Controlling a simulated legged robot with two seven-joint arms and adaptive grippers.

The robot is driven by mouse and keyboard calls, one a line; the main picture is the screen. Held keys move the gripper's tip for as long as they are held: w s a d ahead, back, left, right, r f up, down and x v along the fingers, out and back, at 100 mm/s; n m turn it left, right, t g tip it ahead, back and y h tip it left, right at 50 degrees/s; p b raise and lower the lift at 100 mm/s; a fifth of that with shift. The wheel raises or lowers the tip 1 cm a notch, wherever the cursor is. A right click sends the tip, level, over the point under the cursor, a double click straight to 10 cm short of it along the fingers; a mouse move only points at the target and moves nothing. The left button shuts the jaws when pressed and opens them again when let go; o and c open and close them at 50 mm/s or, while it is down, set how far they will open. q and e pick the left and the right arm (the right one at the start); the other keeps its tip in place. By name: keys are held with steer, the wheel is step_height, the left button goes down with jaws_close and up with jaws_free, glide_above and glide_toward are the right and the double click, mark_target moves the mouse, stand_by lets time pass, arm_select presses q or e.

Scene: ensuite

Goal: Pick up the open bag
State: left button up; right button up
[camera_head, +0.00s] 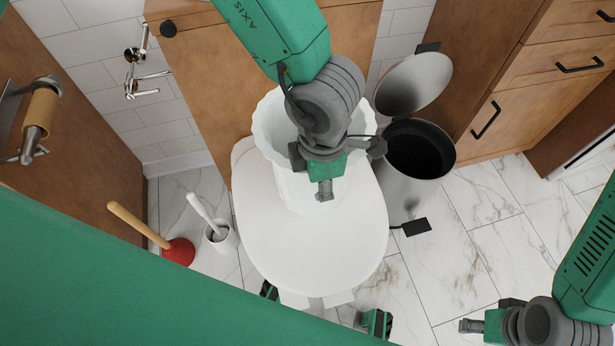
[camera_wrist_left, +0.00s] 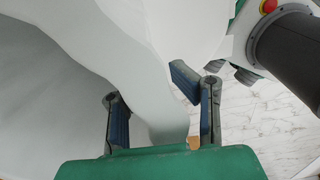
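The open white bag (camera_head: 296,190) stands upright on the white toilet lid (camera_head: 340,235), its wavy rim partly hidden behind my left arm. My left gripper (camera_head: 324,188) is at the bag's right front side. In the left wrist view, its two blue-padded fingers (camera_wrist_left: 160,115) are spread apart, with the bag's white wall (camera_wrist_left: 160,60) running down between them; I cannot tell whether either finger touches it. My right gripper (camera_head: 472,325) is at the lower right, away from the bag, over the floor; its finger opening is not clear.
A metal trash can (camera_head: 405,185) with its lid (camera_head: 413,83) raised stands right of the toilet. A red plunger (camera_head: 180,251) and a toilet brush (camera_head: 220,237) stand at left. Wooden drawers (camera_head: 540,110) are at upper right. Marble floor (camera_head: 470,250) is clear at right.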

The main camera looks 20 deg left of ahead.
arm_select(q)
steer(key=shift+d+r, duration=0.1)
steer(key=shift+d, duration=0.25)
jaws_close()
steer(key=shift+d, duration=0.15)
arm_select(e)
steer(key=shift+d+f, duration=0.1)
steer(key=shift+d, duration=0.3)
arm_select(q)
steer(key=shift+a, duration=0.2)
arm_select(e)
steer(key=shift+a, duration=0.1)
